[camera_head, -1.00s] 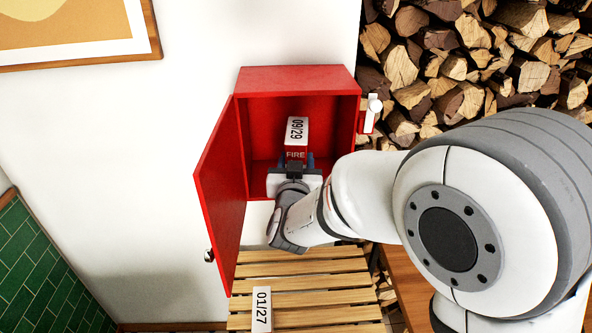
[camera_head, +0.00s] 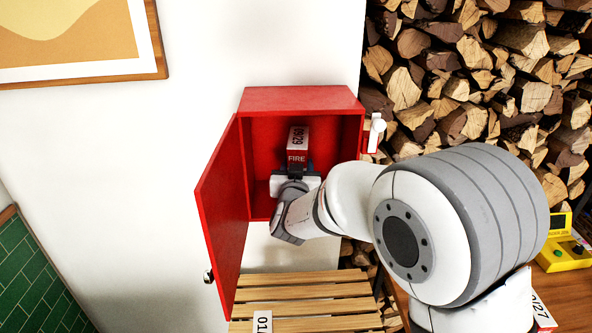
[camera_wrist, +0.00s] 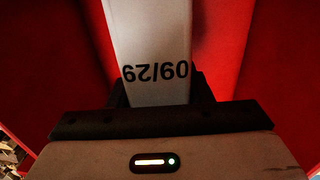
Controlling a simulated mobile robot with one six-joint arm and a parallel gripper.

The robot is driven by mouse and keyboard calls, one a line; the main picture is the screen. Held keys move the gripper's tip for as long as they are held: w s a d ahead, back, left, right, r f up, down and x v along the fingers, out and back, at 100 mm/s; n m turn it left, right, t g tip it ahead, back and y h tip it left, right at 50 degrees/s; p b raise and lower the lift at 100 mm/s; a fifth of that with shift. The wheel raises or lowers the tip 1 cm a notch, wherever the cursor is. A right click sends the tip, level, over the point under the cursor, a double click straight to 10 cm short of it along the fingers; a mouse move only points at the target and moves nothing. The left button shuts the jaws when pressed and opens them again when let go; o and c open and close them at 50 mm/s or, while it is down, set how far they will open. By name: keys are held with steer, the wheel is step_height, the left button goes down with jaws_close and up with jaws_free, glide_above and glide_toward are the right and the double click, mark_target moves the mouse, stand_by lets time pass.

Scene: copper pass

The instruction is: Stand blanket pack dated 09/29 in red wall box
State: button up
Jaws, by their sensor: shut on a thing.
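In the wrist view the pack (camera_wrist: 152,40) rises between the dark fingers of my gripper (camera_wrist: 157,90), with red walls on both sides. I cannot tell whether its base touches the box floor; my gripper hides it.
The box's red door (camera_head: 222,215) hangs open at left. A slatted wooden bench (camera_head: 300,292) below holds another white labelled pack (camera_head: 262,321), partly cut off. A firewood stack (camera_head: 470,70) is at right. A yellow device (camera_head: 566,250) sits on a wooden surface at right.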

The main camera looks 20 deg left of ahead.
steer(key=shift+r, duration=0.1)
steer(key=o, duration=1.5)
